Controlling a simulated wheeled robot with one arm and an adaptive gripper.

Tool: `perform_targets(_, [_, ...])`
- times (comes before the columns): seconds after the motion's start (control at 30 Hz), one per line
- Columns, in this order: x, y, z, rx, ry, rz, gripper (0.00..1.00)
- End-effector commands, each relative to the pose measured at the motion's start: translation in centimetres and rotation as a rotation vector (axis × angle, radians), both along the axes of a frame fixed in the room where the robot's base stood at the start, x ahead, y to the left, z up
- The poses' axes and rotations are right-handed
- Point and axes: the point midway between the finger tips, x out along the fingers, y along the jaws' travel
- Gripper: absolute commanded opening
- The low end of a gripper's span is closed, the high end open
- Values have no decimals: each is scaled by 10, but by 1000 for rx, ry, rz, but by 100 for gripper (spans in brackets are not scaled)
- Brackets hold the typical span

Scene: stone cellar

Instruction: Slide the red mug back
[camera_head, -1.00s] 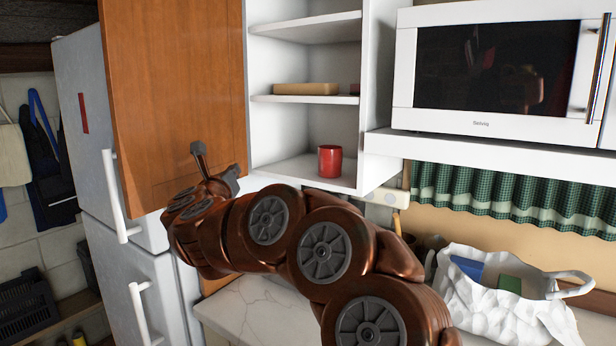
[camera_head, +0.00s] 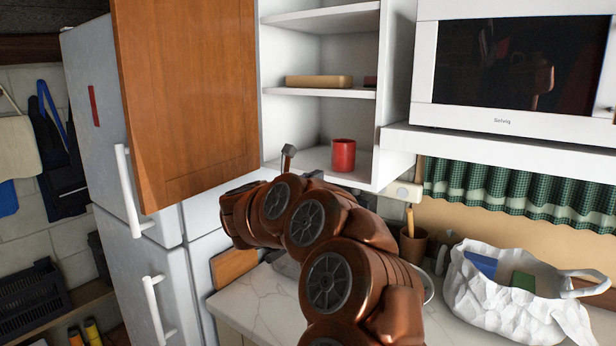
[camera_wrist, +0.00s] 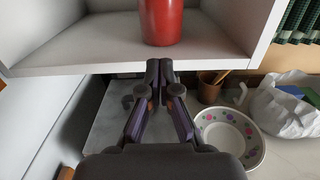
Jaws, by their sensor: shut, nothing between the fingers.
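The red mug (camera_head: 343,155) stands upright on the bottom shelf (camera_head: 318,160) of the open white cabinet, close to the front edge. In the wrist view the red mug (camera_wrist: 161,20) is just beyond my fingertips, its top cut off by the frame. My gripper (camera_wrist: 159,68) is shut and empty, with its tips at the shelf's front edge, in line with the mug. I cannot tell whether they touch it. In the head view my gripper (camera_head: 302,166) is mostly hidden behind my arm, in front of the shelf and left of the mug.
A wooden cabinet door (camera_head: 185,95) stands open at left. A tan block (camera_head: 319,81) lies on the shelf above. A microwave (camera_head: 515,65) sits at right. Below are a white bag (camera_head: 505,295), a brown cup (camera_head: 412,246) and a dotted bowl (camera_wrist: 228,137) on the counter.

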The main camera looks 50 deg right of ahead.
Motion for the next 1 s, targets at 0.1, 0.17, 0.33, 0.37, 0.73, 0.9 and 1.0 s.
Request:
perform_targets(0.1, [-1,-20,3,0,2,-6,0])
perform_targets(0.17, [-2,-28,3,0,0,-7,0])
perform_targets(0.33, [0,-50,2,0,5,-5,0])
perform_targets(0.37, [0,-54,2,0,4,-5,0])
perform_targets(0.73, [2,-78,1,-1,2,-3,0])
perform_targets(0.9, [2,-80,0,0,0,-1,0])
perform_targets(1.0, [2,-80,0,0,0,-1,0])
